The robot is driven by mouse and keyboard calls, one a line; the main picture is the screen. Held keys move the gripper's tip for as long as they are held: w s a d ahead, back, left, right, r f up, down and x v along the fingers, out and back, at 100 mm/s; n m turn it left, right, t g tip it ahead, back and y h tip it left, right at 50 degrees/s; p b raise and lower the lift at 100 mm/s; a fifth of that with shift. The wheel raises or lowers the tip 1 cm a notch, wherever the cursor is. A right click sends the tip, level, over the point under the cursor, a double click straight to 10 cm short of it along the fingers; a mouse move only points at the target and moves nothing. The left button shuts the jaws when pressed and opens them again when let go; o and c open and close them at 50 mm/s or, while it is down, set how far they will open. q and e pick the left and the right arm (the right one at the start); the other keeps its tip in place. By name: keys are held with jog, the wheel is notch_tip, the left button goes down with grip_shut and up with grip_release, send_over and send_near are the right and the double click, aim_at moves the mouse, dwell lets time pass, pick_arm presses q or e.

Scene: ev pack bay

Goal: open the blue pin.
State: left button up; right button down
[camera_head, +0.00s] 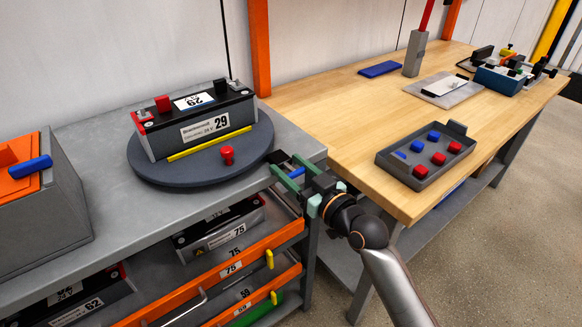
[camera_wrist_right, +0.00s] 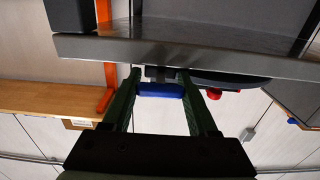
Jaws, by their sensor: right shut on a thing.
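The blue pin (camera_head: 297,172) is at the front right corner of the grey bench, beside the round turntable (camera_head: 140,167). My right gripper (camera_head: 288,168) reaches it from the front right, with its green fingers on either side of it. In the right wrist view the blue pin (camera_wrist_right: 160,90) lies across between the two fingers of my right gripper (camera_wrist_right: 159,82), which is shut on it. A dark mount shows just behind the pin, under the bench edge. The fingers hide part of the pin in the head view. My left gripper is not in view.
A battery marked 29 (camera_head: 200,125) and a red knob (camera_head: 227,155) are on the turntable. Orange-fronted drawers (camera_head: 222,273) are below. The wooden bench (camera_head: 330,120) on the right carries a grey tray (camera_head: 421,180) of red and blue pieces. Another blue handle (camera_head: 30,167) is at left.

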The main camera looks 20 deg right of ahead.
jog(key=shift+p+v, duration=0.7)
jog(key=shift+v, duration=0.2)
jog(key=shift+c, duration=0.8)
grip_release()
jog(key=shift+s, duration=0.1)
jog(key=v, duration=1.2)
jog(key=shift+s, duration=0.15)
